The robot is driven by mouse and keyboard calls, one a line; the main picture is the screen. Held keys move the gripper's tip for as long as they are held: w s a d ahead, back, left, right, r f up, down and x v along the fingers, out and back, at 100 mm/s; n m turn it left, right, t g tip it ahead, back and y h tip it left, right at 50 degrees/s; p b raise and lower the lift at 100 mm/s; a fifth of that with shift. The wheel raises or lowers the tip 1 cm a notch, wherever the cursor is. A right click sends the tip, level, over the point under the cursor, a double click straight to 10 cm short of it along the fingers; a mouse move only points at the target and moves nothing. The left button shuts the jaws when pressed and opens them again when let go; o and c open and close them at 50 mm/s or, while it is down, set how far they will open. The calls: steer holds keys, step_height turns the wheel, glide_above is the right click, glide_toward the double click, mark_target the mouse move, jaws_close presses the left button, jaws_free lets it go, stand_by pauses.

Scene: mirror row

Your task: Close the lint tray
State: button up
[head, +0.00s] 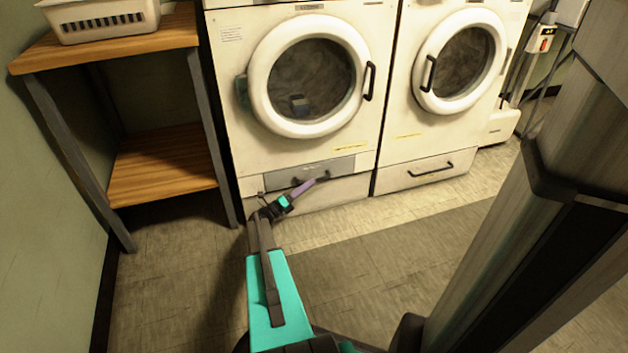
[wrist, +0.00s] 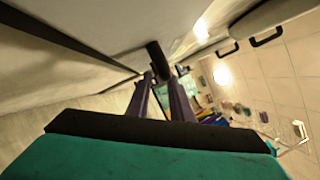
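The left dryer (head: 300,95) has a grey panel (head: 284,180) low on its front with a dark handle (head: 322,178); I take this as the lint tray. How far the tray stands out is hard to tell. My gripper (head: 322,181) reaches this handle from the front. In the wrist view its two purple fingers (wrist: 161,82) stand apart, with a dark bar (wrist: 156,58), likely the handle, at or between their tips. Whether they clamp it or only stand around it is unclear.
A second dryer (head: 455,80) stands to the right, with its own lower drawer handle (head: 431,170). A wooden shelf unit (head: 165,165) with a white basket (head: 100,18) stands left. The floor (head: 400,250) before the dryers is clear.

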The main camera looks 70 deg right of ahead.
steer(key=p+v, duration=0.2)
steer(key=v, duration=0.6)
steer(key=shift+a, duration=0.15)
steer(key=shift+w, duration=0.1)
